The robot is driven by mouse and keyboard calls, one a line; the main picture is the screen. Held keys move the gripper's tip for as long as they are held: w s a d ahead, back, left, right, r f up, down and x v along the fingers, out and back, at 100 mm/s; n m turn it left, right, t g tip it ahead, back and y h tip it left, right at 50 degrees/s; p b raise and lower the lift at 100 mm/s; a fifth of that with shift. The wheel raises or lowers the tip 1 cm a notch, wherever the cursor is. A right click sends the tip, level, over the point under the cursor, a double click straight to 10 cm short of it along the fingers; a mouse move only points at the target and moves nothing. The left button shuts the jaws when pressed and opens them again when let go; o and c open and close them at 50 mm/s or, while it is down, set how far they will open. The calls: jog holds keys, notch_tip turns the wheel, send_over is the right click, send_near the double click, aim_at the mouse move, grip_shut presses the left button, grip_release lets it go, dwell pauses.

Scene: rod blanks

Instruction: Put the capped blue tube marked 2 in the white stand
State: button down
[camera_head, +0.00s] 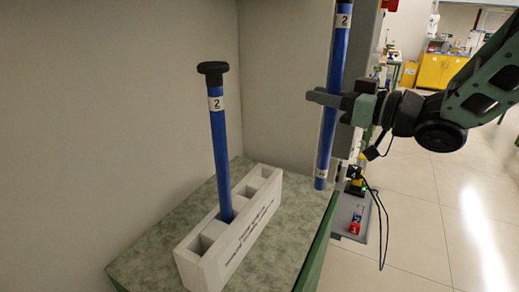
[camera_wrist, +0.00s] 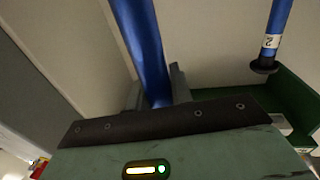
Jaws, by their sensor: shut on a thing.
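A blue tube (camera_head: 222,150) with a black cap and a label 2 stands nearly upright in a slot of the white stand (camera_head: 240,236). Its capped end and label also show in the wrist view (camera_wrist: 271,42). My gripper (camera_head: 327,98) is shut on a second blue tube (camera_head: 326,140), held upright to the right of the stand, near the table's right edge. This tube has a label 2 high up and a small label near its lower end. Its top is cut off in the head view, so I cannot tell whether it is capped. It also crosses the wrist view (camera_wrist: 143,45).
The white stand has open slots in front of and behind the standing tube. The green-topped table (camera_head: 285,245) is bare to the right of the stand. Walls rise behind and to the left. A yellow cabinet (camera_head: 442,70) stands far off.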

jog(key=s+a+p+x, duration=0.2)
jog(key=p+x, duration=0.1)
jog(key=x, duration=1.1)
notch_tip(320, 180, down, 11)
jog(key=p, duration=0.2)
jog(key=shift+w+f, duration=0.25)
jog(key=shift+w, duration=0.15)
jog(key=shift+f, duration=0.15)
jog(key=c, duration=1.2)
grip_release()
jog(key=shift+c, duration=0.2)
